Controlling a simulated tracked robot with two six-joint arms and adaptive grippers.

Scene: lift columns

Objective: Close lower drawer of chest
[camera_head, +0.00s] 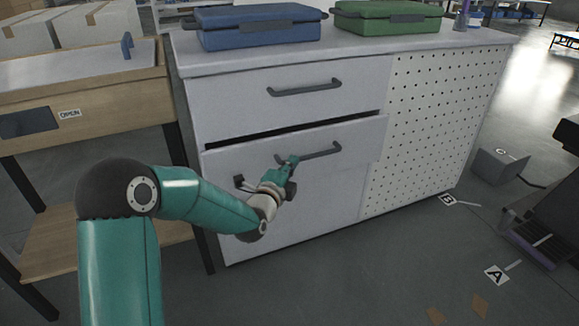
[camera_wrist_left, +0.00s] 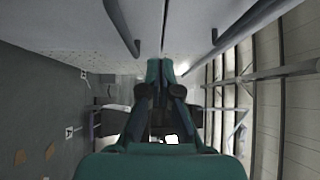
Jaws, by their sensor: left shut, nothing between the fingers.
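The white chest (camera_head: 230,85) stands ahead of me. Its lower drawer (camera_head: 365,140) is out a little, with a dark gap along its top edge; its grey bar handle (camera_head: 322,152) is on the front. The upper drawer (camera_head: 230,95) looks shut, with its own handle (camera_head: 304,88). My left gripper (camera_head: 291,161) is shut and empty, at the left end of the lower handle; I cannot tell whether it touches. In the left wrist view the shut fingers (camera_wrist_left: 167,66) point at a pale front, with bar handles on both sides. My right gripper is not in view.
A blue case (camera_head: 260,35) and a green case (camera_head: 385,20) lie on the chest top. A wooden bench (camera_head: 110,95) stands close on the left. A grey box (camera_head: 505,167) and floor markers A (camera_head: 496,275) and B (camera_head: 448,200) are at the right. The floor in front is mostly clear.

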